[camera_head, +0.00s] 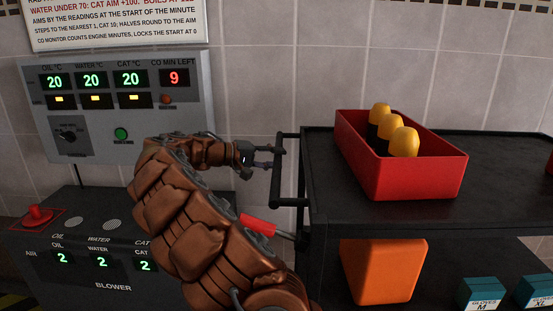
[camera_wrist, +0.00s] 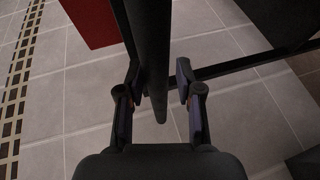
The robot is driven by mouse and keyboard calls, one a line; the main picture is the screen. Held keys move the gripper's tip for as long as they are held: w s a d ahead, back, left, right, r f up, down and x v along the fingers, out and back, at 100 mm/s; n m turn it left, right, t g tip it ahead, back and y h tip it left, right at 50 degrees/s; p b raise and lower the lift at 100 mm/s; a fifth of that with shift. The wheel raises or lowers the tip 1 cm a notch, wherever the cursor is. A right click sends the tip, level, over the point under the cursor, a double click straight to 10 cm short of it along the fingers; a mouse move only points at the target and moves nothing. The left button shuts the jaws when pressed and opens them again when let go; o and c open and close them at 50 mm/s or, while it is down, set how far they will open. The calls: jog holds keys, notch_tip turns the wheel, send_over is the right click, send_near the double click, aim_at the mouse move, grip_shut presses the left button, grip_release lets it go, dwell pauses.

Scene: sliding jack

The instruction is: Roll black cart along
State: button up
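The black cart (camera_head: 490,150) stands at the right in the head view, with an upper and a lower shelf. Its black upright handle (camera_head: 275,178) sticks out at its left end. My gripper (camera_head: 274,158) is at the upper part of this handle, with its fingers pointing right toward it. In the wrist view a dark bar, which looks like the handle (camera_wrist: 152,60), runs between the two open fingers of my gripper (camera_wrist: 160,88). Gaps show on both sides of the bar, so the fingers are not closed on it.
A red bin (camera_head: 410,172) with yellow-topped items is on the cart's top. An orange bin (camera_head: 383,272) and teal glove boxes (camera_head: 482,294) are below. A grey meter panel (camera_head: 120,110) hangs on the tiled wall. A dark blower console (camera_head: 85,235) stands at the left.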

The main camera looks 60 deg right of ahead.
jog(key=shift+o, duration=0.9)
jog(key=shift+s+d, duration=0.1)
jog(key=shift+s, duration=0.05)
jog(key=shift+r, duration=0.1)
jog(key=v, duration=1.2)
